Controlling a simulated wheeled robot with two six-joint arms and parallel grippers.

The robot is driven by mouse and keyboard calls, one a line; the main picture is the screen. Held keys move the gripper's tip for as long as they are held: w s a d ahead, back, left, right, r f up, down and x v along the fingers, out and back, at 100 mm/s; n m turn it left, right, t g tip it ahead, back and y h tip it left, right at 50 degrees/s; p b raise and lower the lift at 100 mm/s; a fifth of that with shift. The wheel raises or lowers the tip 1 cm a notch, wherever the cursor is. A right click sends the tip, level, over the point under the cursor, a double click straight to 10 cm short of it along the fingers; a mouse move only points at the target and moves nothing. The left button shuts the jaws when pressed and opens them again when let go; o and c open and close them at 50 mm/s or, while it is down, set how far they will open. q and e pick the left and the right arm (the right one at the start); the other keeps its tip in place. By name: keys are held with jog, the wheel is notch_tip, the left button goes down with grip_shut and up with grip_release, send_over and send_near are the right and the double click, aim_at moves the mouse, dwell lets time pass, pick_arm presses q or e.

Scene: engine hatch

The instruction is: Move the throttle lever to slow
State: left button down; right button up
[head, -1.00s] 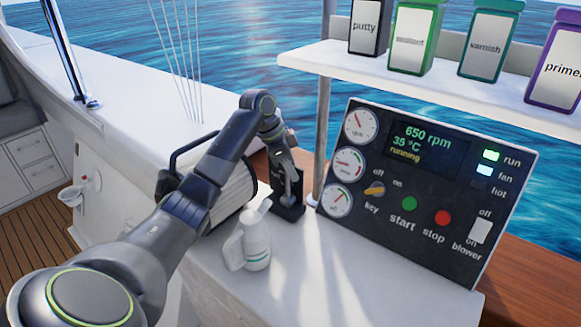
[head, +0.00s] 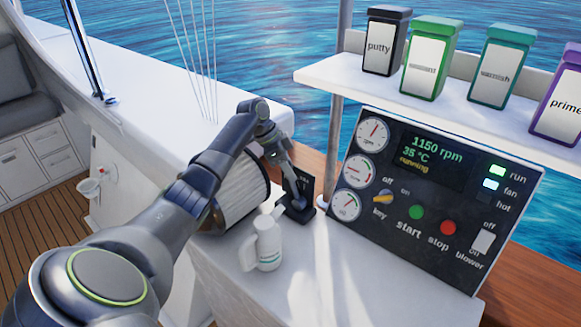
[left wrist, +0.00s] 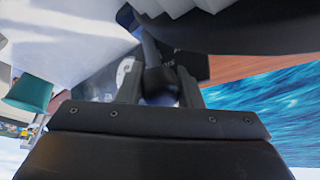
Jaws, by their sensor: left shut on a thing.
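The throttle lever's black base (head: 296,212) stands on the white counter, left of the engine panel. A black plate with small, unreadable markings rises behind it. My left gripper (head: 299,197) reaches down to it from the left and is shut on the lever. The left wrist view shows the lever's dark knob (left wrist: 158,82) between the two fingers. The fingers hide much of the lever in the head view, so its exact setting is hard to tell. The panel display (head: 429,157) reads 1150 rpm, 35 °C, running. My right gripper is not in view.
A white jug (head: 266,243) stands on the counter just in front of the throttle. A pleated cylinder (head: 242,192) lies behind my left forearm. A pole (head: 333,150) and a shelf (head: 440,105) with several labelled containers stand close by. The counter's front is clear.

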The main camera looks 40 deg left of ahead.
pick_arm(q)
jog(key=c, duration=1.4)
grip_release()
jog(key=shift+a, duration=0.15)
jog(key=o, duration=0.3)
jog(key=shift+o, duration=0.2)
jog(key=shift+r, duration=0.35)
notch_tip(320, 180, up, 9)
jog(key=shift+r+b, duration=0.15)
jog(key=shift+b, duration=0.6)
